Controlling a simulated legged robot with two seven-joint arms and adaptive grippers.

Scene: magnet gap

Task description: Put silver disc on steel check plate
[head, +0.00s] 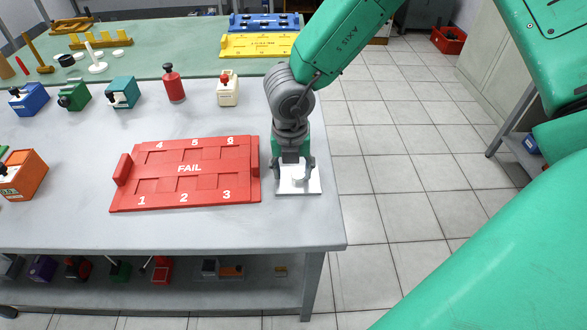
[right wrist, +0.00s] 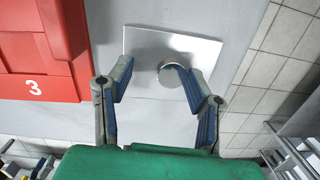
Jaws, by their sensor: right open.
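The steel check plate (head: 312,187) is a bright, flat square lying on the grey table, just right of the red FAIL tray. In the right wrist view the plate (right wrist: 145,45) lies beyond my fingers. The silver disc (right wrist: 187,69) is small and round and rests on the plate, toward its near side. My right gripper (head: 295,176) is above the plate, pointing down, its jaws apart. In the right wrist view its right fingertip overlaps the disc in the picture; whether they touch I cannot tell. Nothing is held between the fingers. My left gripper is not in view.
The red FAIL tray (head: 190,184) with numbered pockets lies close to the left. The table's right edge is close to the plate. Yellow and blue trays lie on the green bench behind.

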